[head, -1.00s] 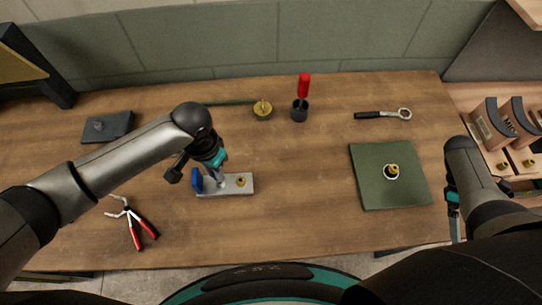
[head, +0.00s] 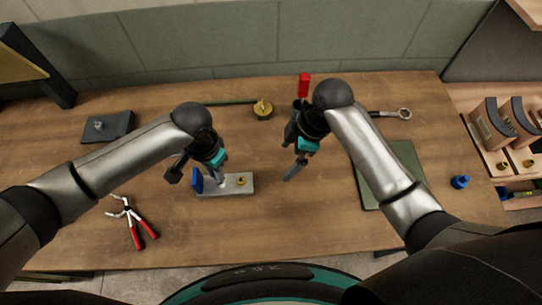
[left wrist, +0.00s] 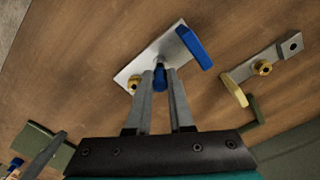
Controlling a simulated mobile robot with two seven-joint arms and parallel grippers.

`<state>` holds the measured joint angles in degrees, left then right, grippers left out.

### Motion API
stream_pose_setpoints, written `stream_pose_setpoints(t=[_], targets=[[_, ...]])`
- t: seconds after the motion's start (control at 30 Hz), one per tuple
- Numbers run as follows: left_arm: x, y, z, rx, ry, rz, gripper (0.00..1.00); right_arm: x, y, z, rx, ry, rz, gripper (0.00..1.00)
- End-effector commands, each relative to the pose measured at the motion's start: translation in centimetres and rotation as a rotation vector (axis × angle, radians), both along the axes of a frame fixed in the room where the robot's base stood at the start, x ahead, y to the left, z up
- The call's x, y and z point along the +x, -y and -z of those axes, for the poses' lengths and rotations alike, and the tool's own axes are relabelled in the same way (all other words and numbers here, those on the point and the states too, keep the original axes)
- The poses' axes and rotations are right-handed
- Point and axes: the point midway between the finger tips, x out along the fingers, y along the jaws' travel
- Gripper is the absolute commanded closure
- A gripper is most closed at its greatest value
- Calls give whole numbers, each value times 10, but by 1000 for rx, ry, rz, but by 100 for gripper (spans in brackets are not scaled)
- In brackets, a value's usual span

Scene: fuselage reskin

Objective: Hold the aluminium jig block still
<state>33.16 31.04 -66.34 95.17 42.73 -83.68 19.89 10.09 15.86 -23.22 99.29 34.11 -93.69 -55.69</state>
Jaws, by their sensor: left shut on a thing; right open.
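The aluminium jig block (head: 243,190) is a flat pale plate on the bench, left of centre in the head view. It bears an upright blue part (head: 197,181) at its left end and a small brass piece (head: 241,181). My left gripper (head: 220,182) points down onto it. In the left wrist view the fingertips (left wrist: 160,75) are closed about a blue part at the block (left wrist: 150,55); the exact contact is partly hidden. My right gripper (head: 292,172) is open, right of the block and apart from it, above bare wood.
Red-handled pliers (head: 137,222) lie left of the block. A red-handled tool (head: 304,85), a brass piece (head: 263,109) and a wrench (head: 400,113) lie behind. My right arm partly covers a green mat (head: 404,160). A blue piece (head: 460,182) stands at right.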

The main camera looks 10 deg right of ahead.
Motion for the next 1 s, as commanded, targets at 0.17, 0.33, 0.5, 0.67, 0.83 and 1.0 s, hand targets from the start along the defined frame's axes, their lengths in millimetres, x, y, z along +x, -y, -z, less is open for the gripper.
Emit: stream_pose_setpoints(t=[0.17,0.33,0.5,0.67,0.83,1.0], targets=[[0,0,0,0,0,0,100,-10,-37,-16,79,28,-69,0],[0,0,0,0,0,0,100,-13,-48,-12,95,30,-84,0],[0,0,0,0,0,0,100,-13,-57,11,95,27,-82,0],[0,0,0,0,0,0,100,-13,-67,37,94,26,-80,0],[0,0,0,0,0,0,100,-12,-77,60,93,28,-80,0],[0,0,0,0,0,0,100,-11,-84,78,92,30,-81,0]])
